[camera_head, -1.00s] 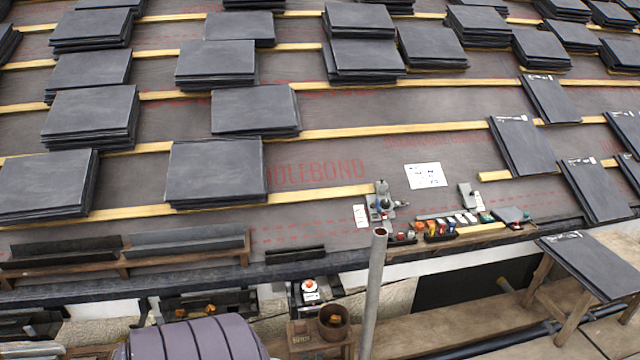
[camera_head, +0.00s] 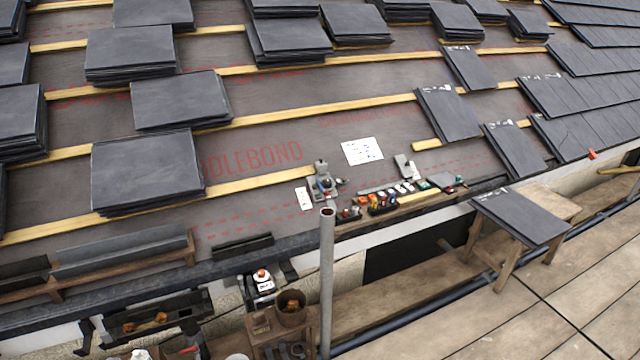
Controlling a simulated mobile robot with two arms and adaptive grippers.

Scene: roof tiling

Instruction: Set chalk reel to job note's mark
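The job note is likely the white sheet (camera_head: 362,151) with dark marks lying on the roof membrane; its writing is too small to read. A small white and red-orange device (camera_head: 263,283) sits below the roof edge, left of the metal pole. I cannot tell whether it is the chalk reel. A grey tool (camera_head: 322,184) stands on the roof beside a white card (camera_head: 304,199), and a row of small coloured items (camera_head: 385,201) lies to its right. Neither of my grippers shows in the head view.
Stacks of dark slates (camera_head: 147,170) stand on the yellow battens at left and back. A vertical metal pole (camera_head: 327,285) rises before the roof edge. A trestle (camera_head: 560,203) with a slate (camera_head: 522,216) stands at right. Scaffold planks (camera_head: 560,300) at lower right are clear.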

